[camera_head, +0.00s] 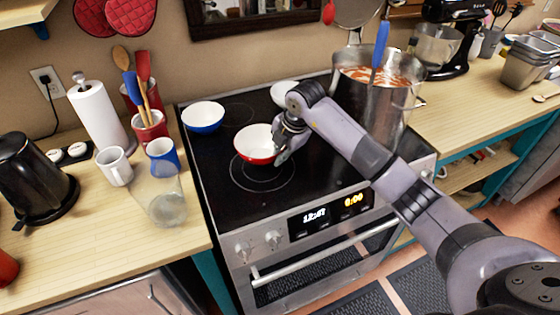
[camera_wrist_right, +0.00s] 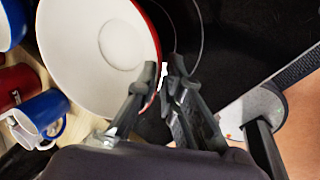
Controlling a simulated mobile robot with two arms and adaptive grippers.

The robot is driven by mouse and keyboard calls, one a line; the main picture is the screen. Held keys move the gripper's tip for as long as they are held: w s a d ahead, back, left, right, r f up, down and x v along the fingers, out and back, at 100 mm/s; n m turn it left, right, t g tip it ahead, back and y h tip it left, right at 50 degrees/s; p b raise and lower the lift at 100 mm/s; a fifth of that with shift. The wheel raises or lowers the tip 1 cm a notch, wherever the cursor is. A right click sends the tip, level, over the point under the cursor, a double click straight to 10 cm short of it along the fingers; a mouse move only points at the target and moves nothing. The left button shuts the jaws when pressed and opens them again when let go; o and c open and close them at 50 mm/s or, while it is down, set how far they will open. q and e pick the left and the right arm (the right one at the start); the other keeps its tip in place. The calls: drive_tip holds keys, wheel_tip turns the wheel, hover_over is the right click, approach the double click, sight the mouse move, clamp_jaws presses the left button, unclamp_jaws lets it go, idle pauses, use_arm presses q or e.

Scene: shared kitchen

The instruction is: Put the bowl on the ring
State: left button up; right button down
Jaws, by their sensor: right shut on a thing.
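A red bowl with a white inside (camera_head: 255,145) is at the front left ring (camera_head: 262,178) of the black stove top. The ring's outline shows around and in front of the bowl. My right gripper (camera_head: 284,150) is shut on the bowl's right rim. In the right wrist view the fingers (camera_wrist_right: 160,85) pinch the rim of the bowl (camera_wrist_right: 90,50), which looks nearly upright. I cannot tell whether the bowl's base touches the stove. My left gripper is not in view.
A blue bowl (camera_head: 203,117) stands at the stove's back left and a white bowl (camera_head: 284,92) at the back. A large steel pot (camera_head: 372,110) with a blue-handled utensil stands on the right. A glass jar (camera_head: 165,205) and mugs (camera_head: 114,167) stand on the left counter.

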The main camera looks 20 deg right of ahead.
wheel_tip(320, 180, down, 3)
drive_tip(key=shift+s+r+p, duration=0.1)
drive_tip(key=shift+r+p, duration=0.05)
drive_tip(key=shift+p, duration=0.2)
drive_tip(key=shift+f, duration=0.45)
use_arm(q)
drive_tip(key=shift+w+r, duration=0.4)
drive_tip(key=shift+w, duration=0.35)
use_arm(e)
drive_tip(key=shift+f, duration=0.1)
drive_tip(key=c, duration=1.8)
unclamp_jaws()
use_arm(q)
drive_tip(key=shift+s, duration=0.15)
use_arm(e)
drive_tip(key=shift+o, duration=0.4)
